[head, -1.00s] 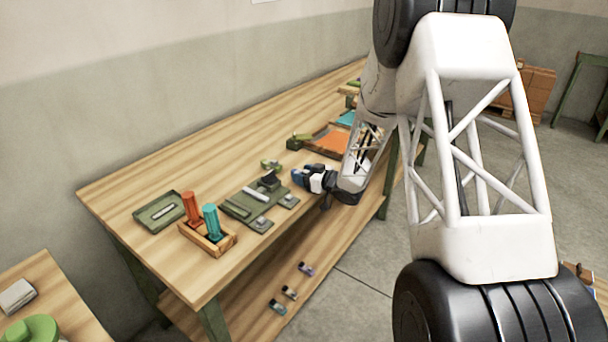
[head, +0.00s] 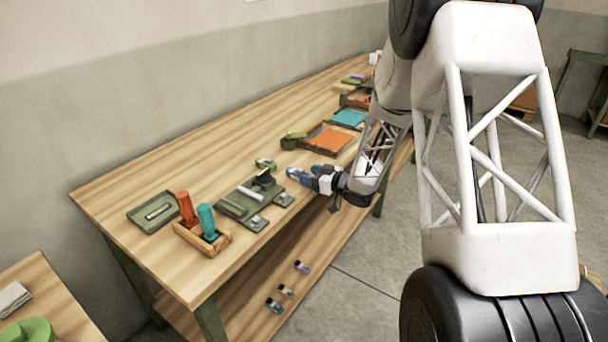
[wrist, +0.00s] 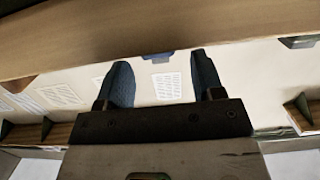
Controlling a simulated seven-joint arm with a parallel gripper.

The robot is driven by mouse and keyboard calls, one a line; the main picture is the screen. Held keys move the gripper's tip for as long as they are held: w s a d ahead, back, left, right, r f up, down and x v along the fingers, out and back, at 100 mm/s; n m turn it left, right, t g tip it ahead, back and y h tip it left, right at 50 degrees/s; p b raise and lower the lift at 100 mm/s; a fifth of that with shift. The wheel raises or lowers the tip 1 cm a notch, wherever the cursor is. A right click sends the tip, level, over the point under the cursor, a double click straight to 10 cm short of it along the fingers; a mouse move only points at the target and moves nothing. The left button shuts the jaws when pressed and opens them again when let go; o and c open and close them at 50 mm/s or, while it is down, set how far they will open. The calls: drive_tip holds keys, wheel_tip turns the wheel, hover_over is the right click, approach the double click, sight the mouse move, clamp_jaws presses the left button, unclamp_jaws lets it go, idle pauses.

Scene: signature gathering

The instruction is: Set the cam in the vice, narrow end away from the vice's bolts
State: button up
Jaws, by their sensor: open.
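The green vice (head: 232,206) lies on the workbench, with pale round bolt-like parts on its right side. A small dark block stands at its far end. I cannot tell for sure which piece is the cam; a small green part (head: 265,163) lies just beyond the vice and may be it. My gripper (head: 288,172) is just right of the vice's far end, with blue fingers pointing left toward it. In the wrist view my gripper (wrist: 160,80) has its two blue fingers spread apart with nothing between them.
A wooden holder (head: 215,245) with orange and teal cylinders stands left of the vice, near a green tray (head: 135,213). A wooden tray (head: 308,150) with an orange floor is beyond my gripper. The bench (head: 165,180) is clear along the wall.

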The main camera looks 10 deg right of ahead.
drive_tip(key=shift+v, duration=1.2)
drive_tip(key=shift+r, duration=0.1)
drive_tip(key=s+d+r+m+h, duration=0.2)
drive_tip(key=s+r+m+h, duration=0.1)
drive_tip(key=s+r+h, duration=0.4)
drive_tip(key=s+d+r+m+h, duration=0.2)
drive_tip(key=s+r+m+h, duration=0.15)
drive_tip(key=s+r, duration=0.4)
drive_tip(key=s+a+r+m+g, duration=0.1)
drive_tip(key=s+a+g, duration=0.1)
drive_tip(key=s, duration=0.9)
drive_tip(key=s+a+r+g, duration=0.1)
drive_tip(key=s+g, duration=0.3)
drive_tip(key=s, duration=0.7)
drive_tip(key=s+a+r+m+g, duration=0.1)
drive_tip(key=s+a+r+g, duration=0.1)
drive_tip(key=s, duration=0.9)
drive_tip(key=shift+a+r+m+g+h, duration=0.35)
drive_tip(key=shift+r+g+h, duration=0.1)
drive_tip(key=shift+r, duration=0.15)
